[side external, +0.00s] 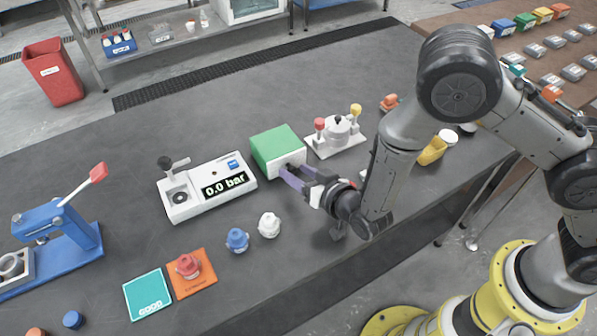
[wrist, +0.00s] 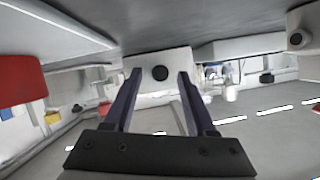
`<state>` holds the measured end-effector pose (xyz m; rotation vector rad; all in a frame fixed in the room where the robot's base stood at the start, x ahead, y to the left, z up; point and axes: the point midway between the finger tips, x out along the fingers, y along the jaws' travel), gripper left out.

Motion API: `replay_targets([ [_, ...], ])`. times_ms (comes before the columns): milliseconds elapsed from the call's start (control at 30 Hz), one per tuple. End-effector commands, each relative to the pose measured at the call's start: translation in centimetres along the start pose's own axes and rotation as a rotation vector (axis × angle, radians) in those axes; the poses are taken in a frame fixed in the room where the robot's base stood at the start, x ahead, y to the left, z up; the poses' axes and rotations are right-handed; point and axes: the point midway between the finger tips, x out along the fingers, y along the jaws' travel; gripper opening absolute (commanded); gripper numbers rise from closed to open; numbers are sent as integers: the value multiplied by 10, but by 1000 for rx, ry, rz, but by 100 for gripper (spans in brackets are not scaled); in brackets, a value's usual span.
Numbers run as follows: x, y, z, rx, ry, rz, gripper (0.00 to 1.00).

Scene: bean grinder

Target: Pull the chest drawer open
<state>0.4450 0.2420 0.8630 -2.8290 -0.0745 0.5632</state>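The chest (side external: 276,146) is a small box with a green top and white sides, standing on the dark table near the middle of the side view. Its white drawer front (wrist: 145,63) faces my gripper in the wrist view, with a round dark knob (wrist: 160,73) at its middle. My gripper (side external: 287,172) has purple fingers and reaches level toward the chest's front. In the wrist view my gripper (wrist: 159,76) is open, one finger to each side of the knob, with gaps between. I cannot tell whether the tips reach past the knob. The drawer looks shut.
A white scale-like machine (side external: 207,187) reading 0.0 bar stands left of the chest. A white stand (side external: 335,138) with red and yellow knobs is behind right. White (side external: 269,225) and blue (side external: 237,240) small pieces lie in front. The table between them and its front edge is clear.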

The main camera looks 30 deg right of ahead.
Motion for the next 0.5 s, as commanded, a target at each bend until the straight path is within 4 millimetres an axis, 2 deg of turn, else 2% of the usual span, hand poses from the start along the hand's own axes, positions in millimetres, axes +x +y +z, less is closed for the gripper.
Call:
replay_targets([
  [33,0,0,0,0,0,0,49],
  [300,0,0,0,0,0,1,1],
  [500,0,0,0,0,0,1,0],
])
